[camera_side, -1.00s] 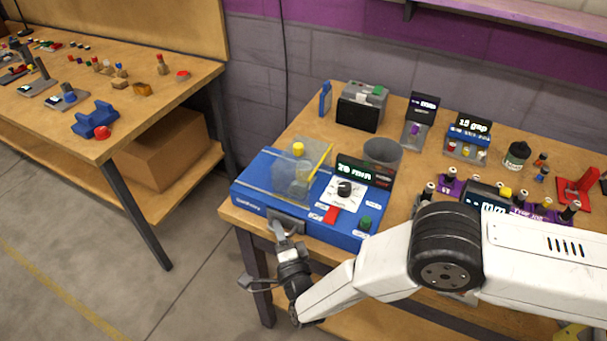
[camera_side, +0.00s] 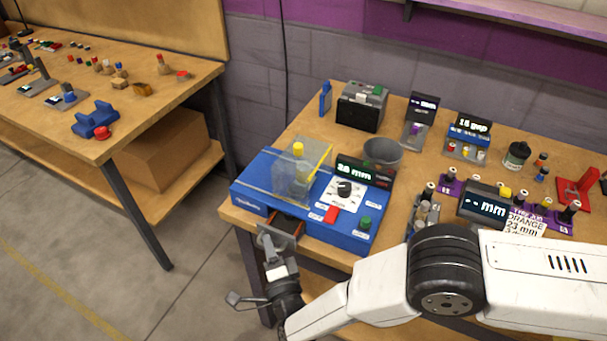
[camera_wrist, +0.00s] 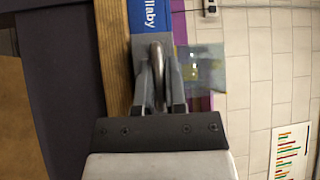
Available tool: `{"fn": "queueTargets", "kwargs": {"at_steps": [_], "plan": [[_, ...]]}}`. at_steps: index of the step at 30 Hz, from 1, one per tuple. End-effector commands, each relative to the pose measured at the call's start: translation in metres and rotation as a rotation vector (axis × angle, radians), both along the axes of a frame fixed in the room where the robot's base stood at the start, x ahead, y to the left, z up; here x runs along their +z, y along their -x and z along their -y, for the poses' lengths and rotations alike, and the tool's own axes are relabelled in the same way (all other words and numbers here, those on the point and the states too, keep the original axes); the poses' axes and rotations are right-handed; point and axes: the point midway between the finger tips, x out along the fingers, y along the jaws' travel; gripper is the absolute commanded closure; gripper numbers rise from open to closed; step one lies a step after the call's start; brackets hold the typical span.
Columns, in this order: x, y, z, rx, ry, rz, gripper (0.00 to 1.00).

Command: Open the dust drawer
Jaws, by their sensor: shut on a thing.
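The blue machine (camera_side: 310,235) stands at the front left of the wooden bench. Its dust drawer (camera_side: 283,226) stands partly out of the front face, with the grey drawer front toward my gripper. The open part shows a dark inside and an orange-brown edge. My gripper (camera_side: 270,252) is at the drawer front, past the bench's front edge. In the wrist view my gripper (camera_wrist: 159,88) is shut on the drawer's metal handle (camera_wrist: 157,62), which sits between the two fingers. The contents of the drawer cannot be made out.
A clear cover (camera_side: 275,176) and a yellow knob are on the machine's top. A grey cup (camera_side: 382,152) stands behind it. Displays and small parts fill the bench to the right. Open floor (camera_side: 190,285) lies in front and left.

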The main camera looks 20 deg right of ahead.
Motion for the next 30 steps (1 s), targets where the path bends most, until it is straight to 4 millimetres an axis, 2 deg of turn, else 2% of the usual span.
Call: {"fn": "queueTargets", "kwargs": {"at_steps": [3, 6, 15, 16, 17, 30], "plan": [[-0.001, 0.014, -0.014, 0.003, -0.001, 0.0, 1.0], [0.0, 0.02, -0.019, 0.002, 0.0, 0.0, 1.0], [0.0, 0.02, -0.02, 0.001, 0.001, -0.001, 1.0], [0.0, 0.02, -0.02, 0.001, 0.001, -0.001, 0.76], [0.0, 0.02, -0.02, 0.001, 0.001, -0.001, 0.71], [-0.001, 0.023, -0.02, 0.001, 0.0, -0.001, 0.71]]}}
